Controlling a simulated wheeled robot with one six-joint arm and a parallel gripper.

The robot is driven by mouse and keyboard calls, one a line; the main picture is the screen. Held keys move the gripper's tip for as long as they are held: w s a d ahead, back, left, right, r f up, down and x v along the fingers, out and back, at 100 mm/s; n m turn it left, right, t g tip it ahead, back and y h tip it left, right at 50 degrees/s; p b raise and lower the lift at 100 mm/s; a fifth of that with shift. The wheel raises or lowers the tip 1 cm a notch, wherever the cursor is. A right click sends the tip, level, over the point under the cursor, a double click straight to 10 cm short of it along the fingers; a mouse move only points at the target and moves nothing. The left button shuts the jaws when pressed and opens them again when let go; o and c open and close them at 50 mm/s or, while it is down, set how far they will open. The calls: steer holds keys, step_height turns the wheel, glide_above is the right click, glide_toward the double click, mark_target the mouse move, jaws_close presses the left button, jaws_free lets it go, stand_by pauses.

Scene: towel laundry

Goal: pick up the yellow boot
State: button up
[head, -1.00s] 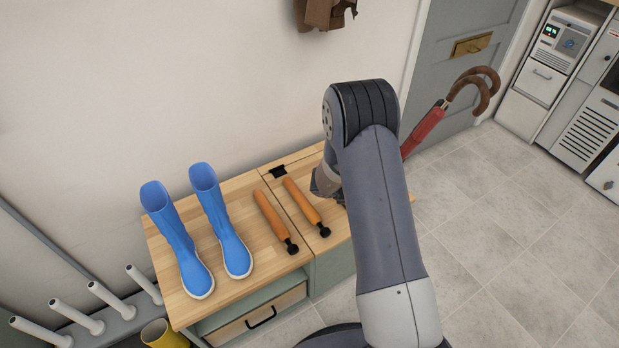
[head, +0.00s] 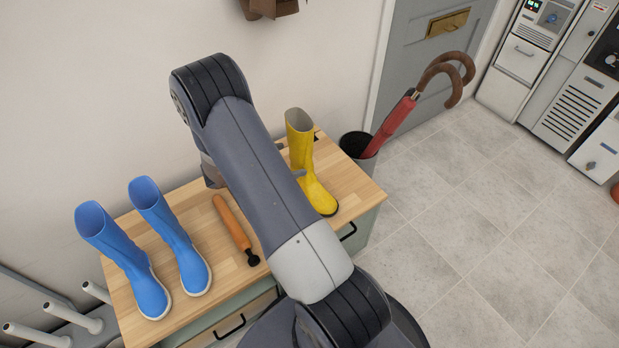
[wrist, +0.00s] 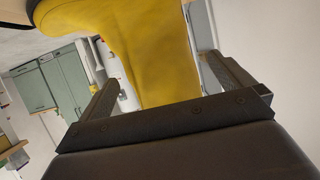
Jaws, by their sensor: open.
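The yellow boot (head: 313,166) stands upright on the right part of the wooden bench top, its toe pointing toward the front right. In the wrist view the yellow boot (wrist: 150,50) fills the space between the two fingers of my gripper (wrist: 162,70), with its sole toward the upper left. The fingers are apart, on either side of the boot, and a gap shows beside the left finger. In the head view my arm hides most of the gripper; only a small grey part shows at the boot's side.
Two blue boots (head: 172,238) stand at the left of the bench (head: 352,190). An orange rod with a black end (head: 232,222) lies beside them. A dark bin (head: 358,146) holding a red umbrella (head: 394,124) stands close by the bench's right end. Floor at the right is clear.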

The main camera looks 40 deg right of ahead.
steer(key=shift+b+x, duration=0.65)
steer(key=shift+x, duration=2.1)
steer(key=shift+s+r, duration=0.1)
steer(key=shift+r, duration=0.05)
steer(key=shift+c, duration=0.4)
steer(key=c, duration=0.9)
